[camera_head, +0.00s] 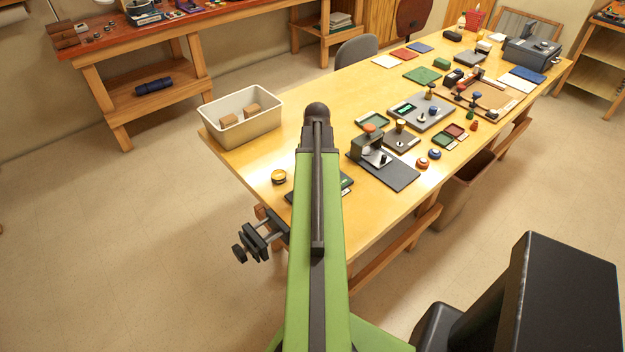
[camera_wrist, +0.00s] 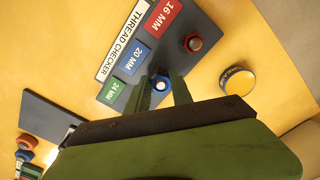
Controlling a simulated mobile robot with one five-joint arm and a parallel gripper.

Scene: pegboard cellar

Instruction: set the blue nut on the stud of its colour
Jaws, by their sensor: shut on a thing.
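The thread checker (camera_wrist: 178,66) is a dark board with a red 16 MM label, a blue 20 MM label (camera_wrist: 134,57) and a green 24 MM label (camera_wrist: 114,93) in the wrist view. My gripper (camera_wrist: 161,86) is over the board, its two green fingers shut on the blue nut (camera_wrist: 160,82). The nut is in line with the blue label, at the blue stud's place. I cannot tell whether it is seated or just above. A red nut (camera_wrist: 193,43) is by the red label. The green stud's place is hidden by my gripper. In the head view my arm covers most of the board (camera_head: 347,182).
A round yellow tin (camera_wrist: 237,79) lies beside the board, also in the head view (camera_head: 279,177). A white bin (camera_head: 240,127) with brown blocks stands at the table's left corner. A device with a dark plate (camera_head: 395,172) and orange and blue round pieces are to the right.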

